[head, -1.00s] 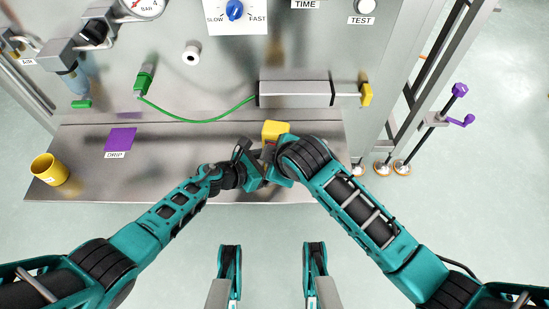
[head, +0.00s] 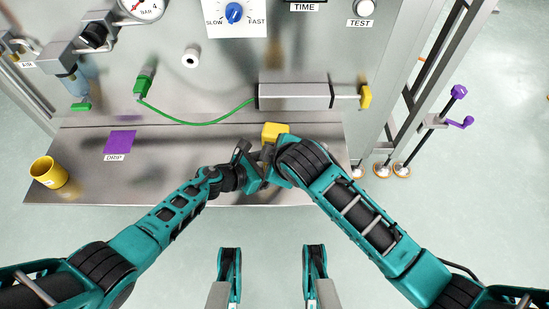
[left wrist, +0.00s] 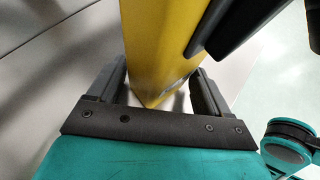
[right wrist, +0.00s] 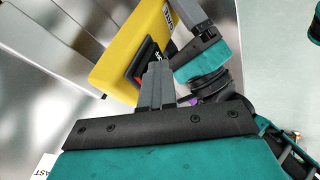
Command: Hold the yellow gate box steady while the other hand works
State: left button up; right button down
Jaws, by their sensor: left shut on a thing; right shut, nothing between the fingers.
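The yellow gate box (head: 275,130) stands on the metal shelf under the cylinder, partly hidden behind my grippers in the head view. My left gripper (left wrist: 165,95) is shut on the yellow gate box (left wrist: 160,40), with one finger on each side of it. In the right wrist view, the box (right wrist: 125,45) shows a label and a dark part with a red edge on one face. My right gripper (right wrist: 156,85) is shut and empty, its fingertips close to that dark part. I cannot tell whether they touch it.
A yellow cup (head: 48,172) and a purple DRIP pad (head: 120,142) are at the shelf's left. A metal cylinder (head: 293,96) with a green hose (head: 195,123) is mounted above the box. A purple-knobbed stand (head: 437,120) is at the right. The shelf's middle left is clear.

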jog(key=shift+w+r, duration=0.1)
jog(key=s+d+r, duration=0.1)
jog(key=s+r, duration=0.6)
jog(key=s, duration=0.3)
jog(key=shift+s+d, duration=0.2)
jog(key=shift+s, duration=0.15)
pick_arm(q)
jog(key=o, duration=0.7)
jog(key=shift+a, duration=0.1)
